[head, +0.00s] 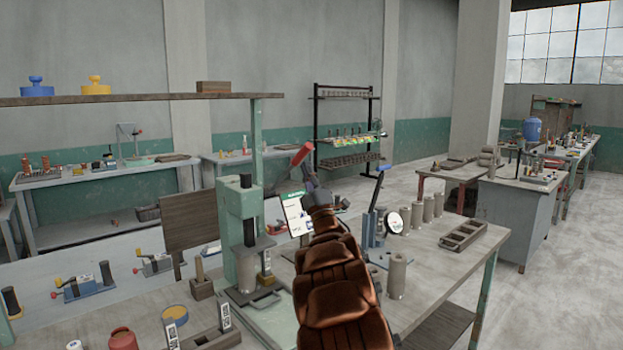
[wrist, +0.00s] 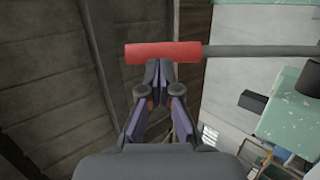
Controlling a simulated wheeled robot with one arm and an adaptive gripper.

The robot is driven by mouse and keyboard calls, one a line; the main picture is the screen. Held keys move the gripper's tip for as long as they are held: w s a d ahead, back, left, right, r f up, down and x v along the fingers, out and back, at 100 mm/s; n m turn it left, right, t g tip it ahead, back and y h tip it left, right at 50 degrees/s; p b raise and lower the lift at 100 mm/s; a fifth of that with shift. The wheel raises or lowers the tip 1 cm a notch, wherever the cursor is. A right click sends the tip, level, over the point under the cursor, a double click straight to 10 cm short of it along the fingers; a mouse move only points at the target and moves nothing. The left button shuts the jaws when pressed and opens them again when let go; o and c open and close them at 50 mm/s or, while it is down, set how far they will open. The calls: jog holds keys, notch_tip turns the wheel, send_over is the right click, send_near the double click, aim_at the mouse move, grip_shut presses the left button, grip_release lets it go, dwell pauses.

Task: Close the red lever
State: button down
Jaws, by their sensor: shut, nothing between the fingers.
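The red lever's handle (head: 302,153) stands up and tilted in the head view, at the right of the green press (head: 239,215). In the wrist view the red grip (wrist: 150,53) lies across the picture, with its grey rod (wrist: 260,50) running right toward the green press body (wrist: 292,118). My gripper (head: 307,172) is at the end of my arm, just below the red grip in the head view. In the wrist view my gripper's fingertips (wrist: 158,66) are together and empty, right at the grip's lower edge. I cannot tell whether they touch it.
A second lever with a blue handle (head: 383,167) stands to the right. Several grey cylinders (head: 417,215) and a wooden tray (head: 463,235) are on the worktable (head: 455,262). A white card (head: 296,214) stands beside the press. The table's right front is clear.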

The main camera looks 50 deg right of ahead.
jog(key=shift+x, duration=0.75)
